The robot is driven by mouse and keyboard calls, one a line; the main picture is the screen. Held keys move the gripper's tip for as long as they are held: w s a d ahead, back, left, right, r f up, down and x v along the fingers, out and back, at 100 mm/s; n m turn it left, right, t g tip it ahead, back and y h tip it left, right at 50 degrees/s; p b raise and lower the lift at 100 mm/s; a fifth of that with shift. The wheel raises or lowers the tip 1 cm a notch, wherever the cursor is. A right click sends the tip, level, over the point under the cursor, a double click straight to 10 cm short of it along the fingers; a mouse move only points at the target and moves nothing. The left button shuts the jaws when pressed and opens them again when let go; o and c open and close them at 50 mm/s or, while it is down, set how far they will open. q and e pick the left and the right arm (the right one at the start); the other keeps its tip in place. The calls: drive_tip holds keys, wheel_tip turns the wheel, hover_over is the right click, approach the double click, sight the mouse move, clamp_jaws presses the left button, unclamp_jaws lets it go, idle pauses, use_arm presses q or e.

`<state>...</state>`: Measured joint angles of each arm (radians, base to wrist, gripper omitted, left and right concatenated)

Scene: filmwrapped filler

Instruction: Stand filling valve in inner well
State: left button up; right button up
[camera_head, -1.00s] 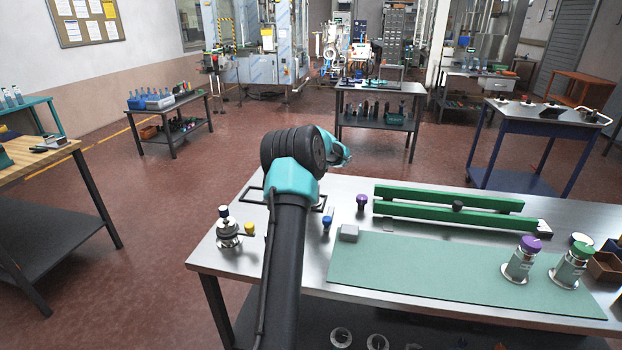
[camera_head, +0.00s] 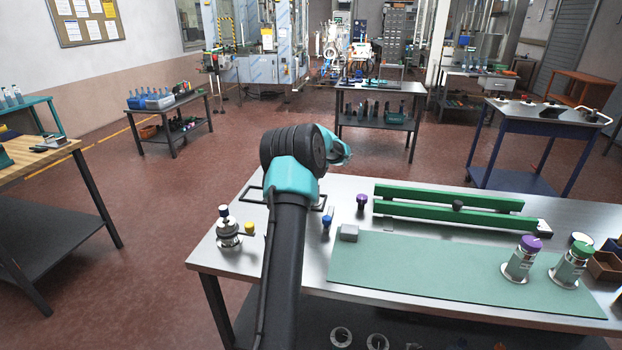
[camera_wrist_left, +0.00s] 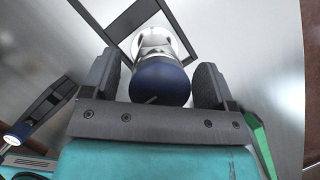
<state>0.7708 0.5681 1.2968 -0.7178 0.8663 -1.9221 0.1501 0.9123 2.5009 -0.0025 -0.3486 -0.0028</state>
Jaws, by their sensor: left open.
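In the left wrist view a silver valve with a dark blue cap (camera_wrist_left: 160,83) stands between the two fingers of my left gripper (camera_wrist_left: 158,78). The gripper is open, with a finger on each side of the cap. The valve's pale base appears within the bars of a dark frame (camera_wrist_left: 133,18) on the metal table; the near side is hidden by my gripper. In the head view the frame (camera_head: 252,194) shows at both sides of my arm, which hides the valve and my left gripper. My right gripper is not in view.
On the metal table (camera_head: 236,260), a fitting with a yellow knob (camera_head: 229,235) stands left. A green mat (camera_head: 430,275) bears purple-topped (camera_head: 519,260) and green-topped (camera_head: 570,266) canisters at right. Green rails (camera_head: 450,208) lie behind. A blue-handled piece (camera_head: 327,222) lies right of my arm.

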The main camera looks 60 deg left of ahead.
use_arm(q)
drive_tip(key=v, duration=1.1)
drive_tip(key=shift+r, duration=0.15)
drive_tip(key=shift+d, duration=0.1)
